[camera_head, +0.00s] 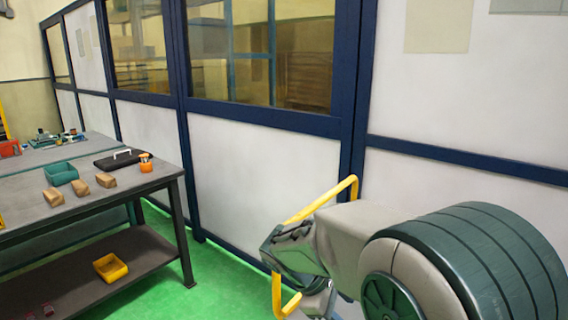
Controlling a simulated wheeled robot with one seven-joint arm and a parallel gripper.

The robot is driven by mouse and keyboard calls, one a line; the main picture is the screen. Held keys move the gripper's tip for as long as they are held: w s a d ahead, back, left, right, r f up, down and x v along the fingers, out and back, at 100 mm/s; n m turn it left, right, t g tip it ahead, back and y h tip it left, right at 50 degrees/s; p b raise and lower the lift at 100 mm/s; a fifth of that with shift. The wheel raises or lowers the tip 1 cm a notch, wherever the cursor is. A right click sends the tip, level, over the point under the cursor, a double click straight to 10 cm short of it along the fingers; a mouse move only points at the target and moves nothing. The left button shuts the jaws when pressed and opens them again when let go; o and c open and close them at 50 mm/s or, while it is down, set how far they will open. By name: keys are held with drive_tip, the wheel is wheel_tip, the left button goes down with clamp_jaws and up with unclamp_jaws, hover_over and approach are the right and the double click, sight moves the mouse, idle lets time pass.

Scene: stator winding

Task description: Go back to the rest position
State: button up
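My arm shows large in the lower right of the head view, with a grey link and a dark green ribbed joint close to the camera. Its far end has a dark green block and yellow bars. The metallic part below the block seems to belong to my gripper (318,299). It is cut by the bottom edge and partly covered by the arm. I cannot make out the fingers, whether they are open, or whether they hold anything. The arm end is in front of the white wall panels, well to the right of the workbench (60,228).
The bench bears a teal bin (60,173), several wooden blocks (106,180), a black case (119,158) and a small orange item (146,163). A yellow bin (110,267) is on its lower shelf. Green floor (225,275) is clear between bench and arm. A blue-framed partition (265,180) stands behind.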

drive_tip(key=s+d+r+m+t+y+p, duration=0.1)
drive_tip(key=s+r+m+y+p, duration=0.1)
drive_tip(key=s+m, duration=0.4)
drive_tip(key=s+d+r+m+t+y+p, duration=0.1)
drive_tip(key=s+r+m+y, duration=0.3)
drive_tip(key=s, duration=0.4)
drive_tip(key=d+m+y, duration=0.1)
drive_tip(key=m, duration=0.1)
drive_tip(key=shift+s+m+p, duration=0.2)
drive_tip(key=shift+m+p, duration=0.15)
drive_tip(key=shift+m, duration=0.05)
drive_tip(key=shift+c, duration=0.8)
drive_tip(key=shift+d, duration=0.1)
